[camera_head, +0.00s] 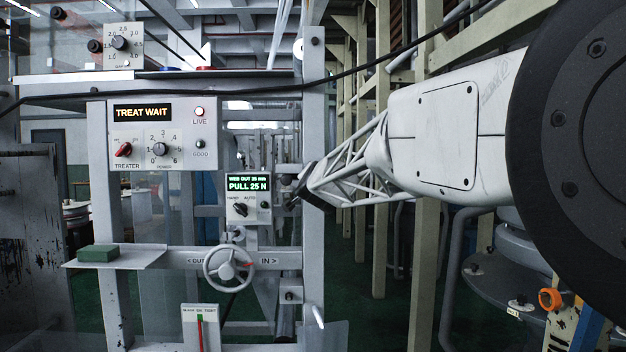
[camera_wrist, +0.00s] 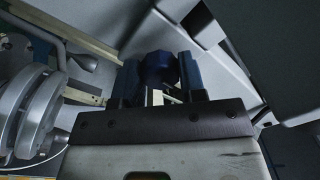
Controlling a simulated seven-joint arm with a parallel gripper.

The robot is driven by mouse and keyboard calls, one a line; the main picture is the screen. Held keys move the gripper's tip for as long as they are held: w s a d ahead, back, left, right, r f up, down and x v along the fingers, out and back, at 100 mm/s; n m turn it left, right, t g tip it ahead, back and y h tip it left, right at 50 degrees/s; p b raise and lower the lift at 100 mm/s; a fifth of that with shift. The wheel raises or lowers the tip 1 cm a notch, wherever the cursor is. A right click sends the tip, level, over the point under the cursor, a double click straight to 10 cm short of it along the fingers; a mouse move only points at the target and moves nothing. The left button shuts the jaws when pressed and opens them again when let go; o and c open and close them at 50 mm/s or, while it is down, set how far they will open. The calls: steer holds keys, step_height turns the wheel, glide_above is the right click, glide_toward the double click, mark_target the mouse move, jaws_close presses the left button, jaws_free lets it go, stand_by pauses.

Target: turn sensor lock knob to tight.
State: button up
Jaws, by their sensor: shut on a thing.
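A dark blue faceted knob (camera_wrist: 157,64) sits between the two fingers of my gripper (camera_wrist: 160,78) in the wrist view. I take it for the sensor lock knob. The fingers are shut on it, one on each side. No tight or loose marking is readable, so I cannot tell how far the knob is turned. In the head view my gripper (camera_head: 302,188) is at the right post of the frame, just right of the small display box. There the knob is too small or hidden to make out.
The display box (camera_head: 248,196) reads "WEB OUT 35 mm" and "PULL 25 N". The treater panel (camera_head: 160,134) is upper left. A green block (camera_head: 99,253) lies on a shelf (camera_head: 140,257).

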steer(key=shift+m, duration=0.4)
steer(key=o, duration=0.9)
steer(key=shift+s+d+f, duration=0.1)
steer(key=shift+s, duration=3.8)
